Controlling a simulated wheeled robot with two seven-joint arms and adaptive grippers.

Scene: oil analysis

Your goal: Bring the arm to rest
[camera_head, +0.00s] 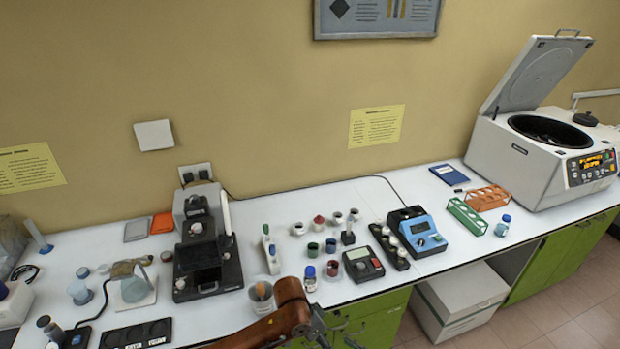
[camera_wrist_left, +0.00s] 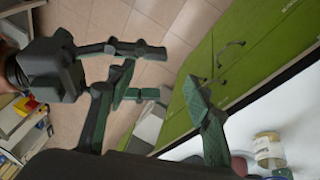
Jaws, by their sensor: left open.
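My left arm with its brown-orange link reaches in at the bottom of the head view, and my left gripper (camera_head: 338,334) hangs at the front edge of the bench, partly cut off by the frame. In the left wrist view the left gripper (camera_wrist_left: 160,84) has its fingers spread with nothing between them. A second dark gripper, which looks like my right gripper (camera_wrist_left: 150,72), shows behind it at the left. Its two fingers are apart and hold nothing. The right gripper is not seen in the head view.
The white bench (camera_head: 285,210) carries bottles, a cup of sticks (camera_head: 261,296), a black meter (camera_head: 363,264), a blue meter (camera_head: 417,231), test-tube racks (camera_head: 487,197) and an open centrifuge (camera_head: 545,150). Green cabinets (camera_wrist_left: 225,60) lie below the bench. Open floor (camera_wrist_left: 185,20) shows in front.

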